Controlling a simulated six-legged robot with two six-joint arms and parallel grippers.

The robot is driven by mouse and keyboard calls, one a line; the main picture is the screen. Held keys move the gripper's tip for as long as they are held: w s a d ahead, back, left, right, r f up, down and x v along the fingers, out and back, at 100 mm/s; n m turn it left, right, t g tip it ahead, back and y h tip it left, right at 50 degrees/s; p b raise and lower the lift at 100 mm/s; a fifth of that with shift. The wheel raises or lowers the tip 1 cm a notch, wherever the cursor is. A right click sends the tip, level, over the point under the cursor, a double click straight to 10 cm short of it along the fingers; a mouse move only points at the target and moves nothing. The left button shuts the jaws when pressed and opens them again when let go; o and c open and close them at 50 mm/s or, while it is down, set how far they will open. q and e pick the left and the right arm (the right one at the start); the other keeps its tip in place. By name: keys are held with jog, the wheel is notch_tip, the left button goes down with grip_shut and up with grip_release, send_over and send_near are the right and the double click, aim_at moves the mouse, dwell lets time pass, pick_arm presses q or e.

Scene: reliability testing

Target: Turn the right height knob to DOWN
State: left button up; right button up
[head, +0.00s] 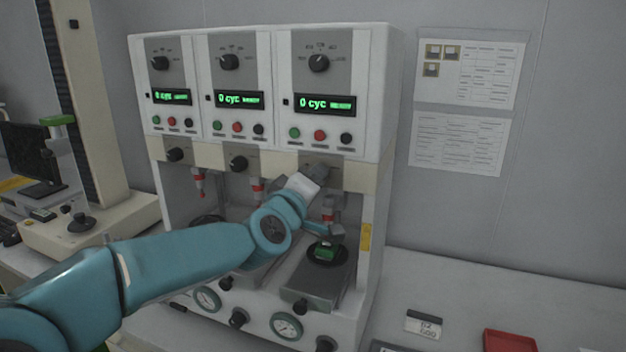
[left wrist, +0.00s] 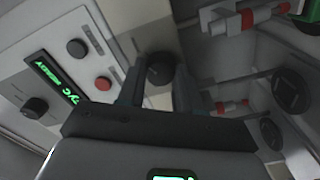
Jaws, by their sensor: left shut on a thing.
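The right height knob (left wrist: 160,73) is a dark round knob on the beige strip of the tester's right-hand station. In the left wrist view it sits between the two fingers of my left gripper (left wrist: 157,88), which is shut on it. In the head view my left gripper (head: 318,173) reaches up to that strip and hides most of the knob. The knob's markings and exact setting cannot be read. My right gripper is not in view.
The white tester (head: 385,100) has matching height knobs at its left (head: 175,155) and middle (head: 238,163) stations. Below my gripper hangs a red-banded plunger (head: 328,212) over a green part (head: 326,251). A red tray (head: 509,341) lies on the bench at the right.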

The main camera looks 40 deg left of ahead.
pick_arm(q)
jog(key=shift+f, duration=0.1)
dwell(0.4)
jog(key=o, duration=1)
jog(key=shift+o, duration=0.2)
jog(key=p+v, duration=0.1)
jog(key=v, duration=1.5)
jog(key=shift+s, duration=0.2)
